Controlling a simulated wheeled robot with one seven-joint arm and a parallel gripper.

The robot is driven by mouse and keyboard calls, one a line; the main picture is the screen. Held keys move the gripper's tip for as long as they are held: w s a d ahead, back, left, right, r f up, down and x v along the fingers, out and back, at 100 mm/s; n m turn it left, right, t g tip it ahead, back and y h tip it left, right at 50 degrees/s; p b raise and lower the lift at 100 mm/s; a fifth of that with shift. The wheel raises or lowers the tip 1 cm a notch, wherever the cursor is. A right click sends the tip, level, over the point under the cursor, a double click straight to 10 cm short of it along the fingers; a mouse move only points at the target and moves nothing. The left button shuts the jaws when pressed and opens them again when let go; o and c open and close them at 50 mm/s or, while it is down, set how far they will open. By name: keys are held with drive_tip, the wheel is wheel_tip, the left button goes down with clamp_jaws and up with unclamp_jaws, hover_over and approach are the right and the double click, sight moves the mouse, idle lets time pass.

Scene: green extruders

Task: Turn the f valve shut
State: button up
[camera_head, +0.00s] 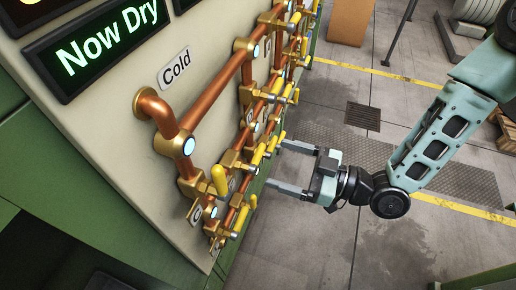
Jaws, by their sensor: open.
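Copper pipes (216,99) with brass valves run along a cream panel. Several valves have yellow handles, among them a near handle (219,180), a low one (242,217) and one further along (258,154). A small tag beside the lowest pipes seems to read "C" (196,212). I cannot make out an "f" tag, so I cannot tell which valve is f. My gripper (277,165) is open, its two fingers pointing left toward the valves. Nothing shows between the fingers. I cannot tell whether a fingertip touches a handle.
The panel (100,110) carries a "Cold" sign (174,68) and a lit "Now Dry" display (105,40). Pipes and handles crowd closely together. Grey floor (310,240) lies open below my gripper. A brown box (350,22) stands at the back.

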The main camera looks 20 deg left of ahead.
sight(257, 154)
drive_tip(key=a, duration=0.2)
drive_tip(key=a+p, duration=0.1)
drive_tip(key=a, duration=0.3)
drive_tip(key=shift+w+a+p, duration=0.25)
drive_tip(key=shift+p, duration=0.1)
drive_tip(key=c, duration=1.3)
